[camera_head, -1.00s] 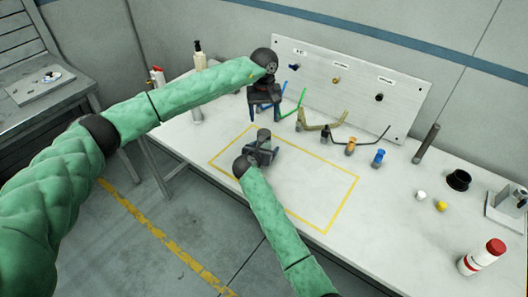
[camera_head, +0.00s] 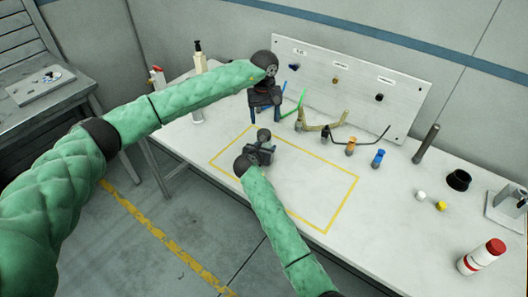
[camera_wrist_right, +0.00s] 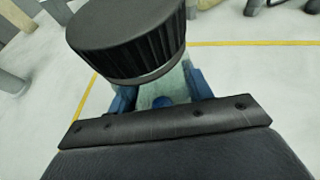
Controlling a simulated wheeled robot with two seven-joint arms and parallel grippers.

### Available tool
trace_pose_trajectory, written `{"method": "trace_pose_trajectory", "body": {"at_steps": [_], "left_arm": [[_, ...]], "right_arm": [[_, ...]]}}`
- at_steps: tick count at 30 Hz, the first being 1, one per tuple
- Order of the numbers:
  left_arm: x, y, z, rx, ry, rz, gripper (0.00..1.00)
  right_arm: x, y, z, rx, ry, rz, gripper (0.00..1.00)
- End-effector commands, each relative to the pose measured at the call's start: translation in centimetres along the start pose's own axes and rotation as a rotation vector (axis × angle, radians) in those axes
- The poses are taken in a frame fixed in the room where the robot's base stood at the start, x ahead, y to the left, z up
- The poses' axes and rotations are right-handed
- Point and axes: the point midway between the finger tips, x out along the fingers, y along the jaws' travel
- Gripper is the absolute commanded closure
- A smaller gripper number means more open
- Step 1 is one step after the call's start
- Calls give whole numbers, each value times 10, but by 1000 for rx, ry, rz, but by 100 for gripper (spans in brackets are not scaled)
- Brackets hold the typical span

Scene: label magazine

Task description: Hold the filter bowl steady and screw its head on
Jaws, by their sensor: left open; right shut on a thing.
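The filter bowl (camera_wrist_right: 172,86) is a pale, translucent body. In the right wrist view it sits between the blue fingers of my right gripper (camera_wrist_right: 160,98), which is shut on it. A black ribbed cap, seemingly the filter head (camera_wrist_right: 128,38), covers its top; I cannot tell how far it is screwed on. In the head view the dark cap (camera_head: 264,134) shows just above my right gripper (camera_head: 263,152), and the bowl is mostly hidden. My left gripper (camera_head: 264,113) is open and empty, pointing down behind and above the cap, apart from it.
A yellow outline (camera_head: 334,210) marks the white table around my right gripper. Behind stands a white panel (camera_head: 350,85) with coloured knobs and hoses. Small fittings, a black cup (camera_head: 458,180) and a red-capped bottle (camera_head: 482,257) stand to the right. The outline's front right is clear.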

Motion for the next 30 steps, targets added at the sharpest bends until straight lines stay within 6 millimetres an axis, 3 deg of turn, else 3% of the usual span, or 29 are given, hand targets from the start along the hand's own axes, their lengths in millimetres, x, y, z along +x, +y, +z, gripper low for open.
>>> {"method": "trace_pose_trajectory", "body": {"at_steps": [8,30], "left_arm": [[-2,1,-1,-278,1,5,35],[-6,0,-3,-1339,5,7,35]], "right_arm": [[0,0,0,0,0,0,100],[0,0,0,0,0,0,100]]}}
